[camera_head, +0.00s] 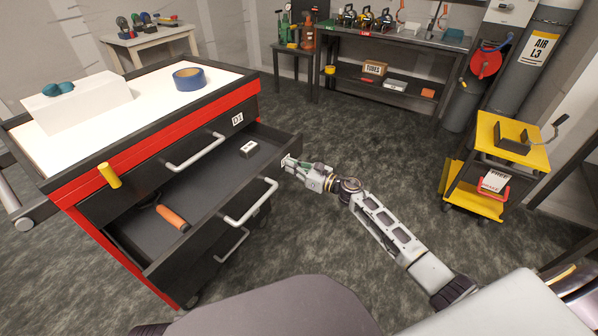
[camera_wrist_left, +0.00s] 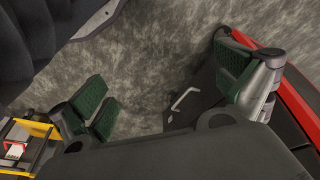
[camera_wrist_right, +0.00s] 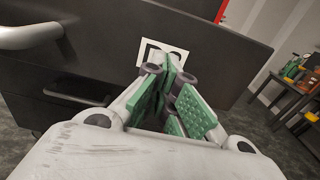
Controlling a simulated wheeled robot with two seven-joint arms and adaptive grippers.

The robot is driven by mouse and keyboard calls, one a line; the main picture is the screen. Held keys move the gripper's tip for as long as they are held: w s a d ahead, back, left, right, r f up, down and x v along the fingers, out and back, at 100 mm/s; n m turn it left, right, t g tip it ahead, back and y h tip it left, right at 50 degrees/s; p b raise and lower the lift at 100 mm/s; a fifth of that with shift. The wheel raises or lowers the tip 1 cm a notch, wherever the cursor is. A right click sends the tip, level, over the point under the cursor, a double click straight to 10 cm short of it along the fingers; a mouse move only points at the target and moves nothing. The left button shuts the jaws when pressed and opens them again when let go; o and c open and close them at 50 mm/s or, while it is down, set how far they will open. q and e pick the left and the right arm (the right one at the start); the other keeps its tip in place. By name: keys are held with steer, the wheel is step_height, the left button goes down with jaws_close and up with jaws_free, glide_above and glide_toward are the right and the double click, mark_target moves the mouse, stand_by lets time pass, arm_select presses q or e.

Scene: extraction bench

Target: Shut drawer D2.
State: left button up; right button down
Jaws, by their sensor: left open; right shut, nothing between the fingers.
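An open drawer (camera_head: 205,185) sticks out of the red and black tool cabinet (camera_head: 160,138), below a shut drawer labelled D1 (camera_head: 238,118). An orange-handled tool (camera_head: 172,217) and a small dark box with a white label (camera_head: 249,149) lie in it. My right gripper (camera_head: 290,162) is shut and empty at the far end of the open drawer's front. In the right wrist view its fingers (camera_wrist_right: 168,95) are before the drawer front (camera_wrist_right: 100,45) and partly cover its white label (camera_wrist_right: 165,52); contact is unclear. My left gripper (camera_wrist_left: 165,95) is open and empty, seen only in its wrist view.
The open drawer's bar handle (camera_head: 251,202) sticks out from its front. Blue tape (camera_head: 188,79) and a white block (camera_head: 78,103) are on the cabinet top. A yellow cart (camera_head: 500,150) stands at the right. The floor (camera_head: 380,150) between is clear.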

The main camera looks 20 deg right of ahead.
mark_target(248, 146)
steer(key=b+x, duration=0.1)
steer(key=x, duration=0.4)
steer(key=shift+f+b, duration=0.1)
steer(key=shift+b, duration=0.2)
steer(key=shift+w+a, duration=0.2)
steer(key=shift+w, duration=0.1)
steer(key=b+x, duration=0.6)
steer(key=x, duration=0.7)
steer(key=shift+b+x, duration=0.45)
steer(key=shift+x, duration=0.45)
arm_select(q)
steer(key=w+d+f+n+t+h, duration=0.1)
steer(key=w+d+f+t+h, duration=0.1)
steer(key=f, duration=0.9)
steer(key=shift+w+d+f+t, duration=0.25)
steer(key=shift+w+d+t, duration=0.25)
steer(key=shift+t, duration=0.2)
arm_select(e)
steer(key=shift+r, duration=0.4)
arm_select(q)
steer(key=shift+s, duration=0.1)
